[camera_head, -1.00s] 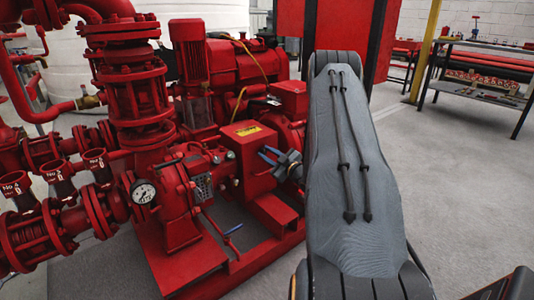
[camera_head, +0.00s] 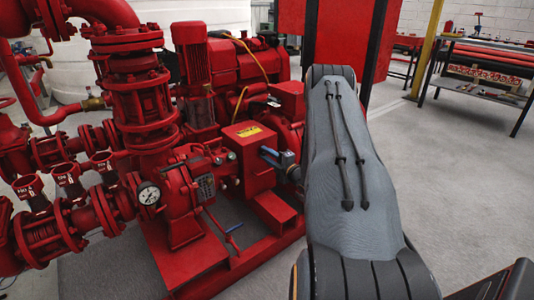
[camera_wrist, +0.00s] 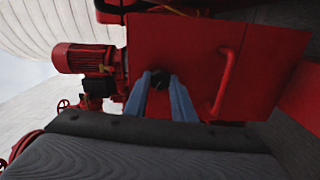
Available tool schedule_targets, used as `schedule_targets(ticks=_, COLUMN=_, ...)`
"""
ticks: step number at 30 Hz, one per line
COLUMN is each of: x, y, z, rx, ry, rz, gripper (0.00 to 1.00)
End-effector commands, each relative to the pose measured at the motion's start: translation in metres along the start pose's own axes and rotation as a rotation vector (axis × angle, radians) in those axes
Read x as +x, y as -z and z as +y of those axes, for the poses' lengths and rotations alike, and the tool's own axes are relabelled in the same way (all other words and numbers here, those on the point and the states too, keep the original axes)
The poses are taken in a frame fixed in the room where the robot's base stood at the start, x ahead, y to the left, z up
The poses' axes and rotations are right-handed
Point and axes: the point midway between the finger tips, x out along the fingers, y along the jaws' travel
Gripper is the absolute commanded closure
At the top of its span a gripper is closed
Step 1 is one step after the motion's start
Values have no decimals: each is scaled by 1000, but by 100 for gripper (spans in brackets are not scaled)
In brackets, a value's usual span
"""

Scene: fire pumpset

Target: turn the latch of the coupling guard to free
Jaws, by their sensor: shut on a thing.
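The coupling guard (camera_head: 248,146) is a red box with a yellow label, in the middle of the pumpset in the head view. In the wrist view its red face (camera_wrist: 195,50) fills the middle, with a red bar handle (camera_wrist: 225,83) on the right. The latch (camera_wrist: 158,80) is a small dark knob on that face. My gripper (camera_wrist: 158,77) has its two blue fingers on either side of the latch and is shut on it. In the head view my gripper (camera_head: 266,155) reaches the guard's right side, and the latch is hidden there.
A red motor (camera_wrist: 82,58) and pipework stand left of the guard in the wrist view. A pressure gauge (camera_head: 148,193) and flanged pipes are at left in the head view. A workbench (camera_head: 480,65) stands at back right. The floor at right is clear.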

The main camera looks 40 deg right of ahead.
Motion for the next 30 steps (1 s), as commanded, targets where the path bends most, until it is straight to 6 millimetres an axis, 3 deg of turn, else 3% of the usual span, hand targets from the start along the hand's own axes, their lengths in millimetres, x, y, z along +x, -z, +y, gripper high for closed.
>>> schedule_targets(ticks=15, x=-1, y=0, z=-1, rx=-388, ry=2, rz=0, gripper=99)
schedule_targets(ticks=30, x=0, y=0, z=-1, rx=-497, ry=1, rz=0, gripper=99)
